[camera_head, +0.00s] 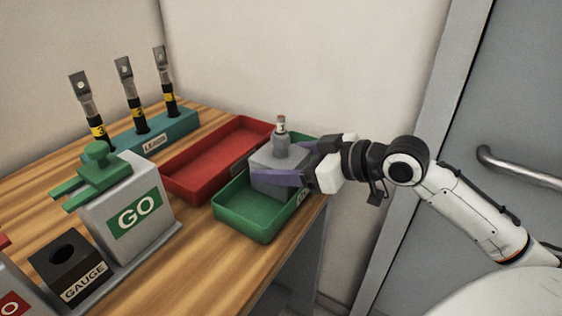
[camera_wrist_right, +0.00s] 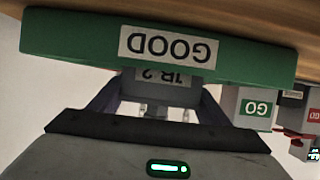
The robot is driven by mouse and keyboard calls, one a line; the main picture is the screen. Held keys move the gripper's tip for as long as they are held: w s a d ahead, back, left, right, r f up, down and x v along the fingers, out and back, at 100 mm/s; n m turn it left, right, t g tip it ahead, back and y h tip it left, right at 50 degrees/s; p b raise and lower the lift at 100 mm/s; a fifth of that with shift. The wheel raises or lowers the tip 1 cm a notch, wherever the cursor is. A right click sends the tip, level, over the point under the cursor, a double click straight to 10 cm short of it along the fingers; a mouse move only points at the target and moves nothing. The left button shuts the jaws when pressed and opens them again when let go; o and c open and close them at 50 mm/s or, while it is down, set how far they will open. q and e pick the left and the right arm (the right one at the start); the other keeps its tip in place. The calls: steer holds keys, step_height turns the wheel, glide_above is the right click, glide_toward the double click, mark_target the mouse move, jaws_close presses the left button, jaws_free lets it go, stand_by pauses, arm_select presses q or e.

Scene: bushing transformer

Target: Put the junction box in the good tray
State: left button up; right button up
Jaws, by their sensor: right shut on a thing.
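In the right wrist view, upside down, the tray's wall (camera_wrist_right: 250,62) reads GOOD and hides the lower part of the box (camera_wrist_right: 160,92). Whether the box touches the tray floor cannot be told. My left gripper is not in view.
An empty red tray (camera_head: 185,190) lies beside the green one. A teal LEADS rack (camera_head: 160,138) holds three leads at the back. A GO box (camera_head: 130,212) and a black GAUGE block (camera_head: 75,265) stand at left. The table edge is close to the green tray.

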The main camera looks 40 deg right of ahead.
steer(key=o, duration=1)
steer(key=shift+f, duration=0.1)
steer(key=shift+o, duration=1.2)
steer(key=shift+r, duration=0.2)
steer(key=shift+s+d, duration=0.1)
steer(key=shift+s, duration=0.15)
steer(key=v, duration=1.1)
steer(key=shift+s+r, duration=0.2)
steer(key=shift+r, duration=0.05)
